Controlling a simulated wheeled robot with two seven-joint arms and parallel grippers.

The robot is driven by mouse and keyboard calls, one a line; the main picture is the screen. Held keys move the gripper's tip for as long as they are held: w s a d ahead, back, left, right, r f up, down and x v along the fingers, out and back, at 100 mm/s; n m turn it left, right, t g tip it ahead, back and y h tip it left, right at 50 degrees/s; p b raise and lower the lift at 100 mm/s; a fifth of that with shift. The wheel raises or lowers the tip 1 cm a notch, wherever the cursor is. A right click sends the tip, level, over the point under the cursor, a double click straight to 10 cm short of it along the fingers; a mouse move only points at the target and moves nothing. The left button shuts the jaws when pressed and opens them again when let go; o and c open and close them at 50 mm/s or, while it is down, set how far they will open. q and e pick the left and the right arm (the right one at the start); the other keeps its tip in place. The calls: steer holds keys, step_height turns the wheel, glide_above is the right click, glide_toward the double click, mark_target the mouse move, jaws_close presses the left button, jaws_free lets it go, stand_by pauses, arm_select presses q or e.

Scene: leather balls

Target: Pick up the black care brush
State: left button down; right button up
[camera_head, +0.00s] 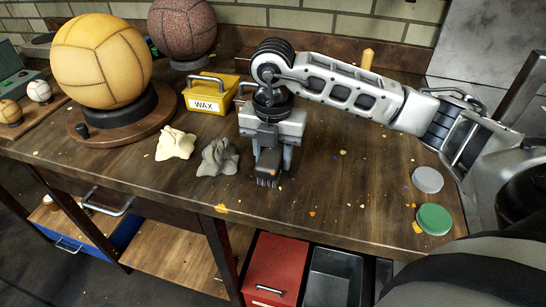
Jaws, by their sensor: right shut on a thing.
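The black care brush (268,179) is on or just above the workbench (330,185), near its front middle, with its bristles pointing down. I cannot tell whether it touches the bench top. My right gripper (269,160) is above it, pointing down, with its fingers on either side of the brush and shut on it. The gripper body hides the upper part of the brush. My left gripper is not in view.
A grey cloth (217,158) and a cream cloth (176,143) lie left of the brush. Behind them is a yellow WAX box (207,104). A tan leather ball (102,60) sits on a stand at left. A grey lid (427,180) and green lid (434,219) lie at right.

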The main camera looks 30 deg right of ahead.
steer(key=shift+r, duration=0.55)
steer(key=s+a+r, duration=0.1)
steer(key=r, duration=0.1)
steer(key=s+a+r, duration=0.1)
steer(key=r, duration=0.2)
steer(key=a+r+p, duration=0.1)
steer(key=a+r, duration=0.1)
steer(key=r, duration=0.1)
steer(key=shift+s+a+r, duration=0.1)
steer(key=shift+s+r, duration=0.15)
steer(key=shift+s, duration=0.15)
steer(key=s+a+r, duration=0.3)
steer(key=s+a, duration=0.2)
steer(key=a, duration=0.2)
steer(key=shift+s+r, duration=0.2)
steer(key=shift+a, duration=0.1)
steer(key=shift+o, duration=0.6)
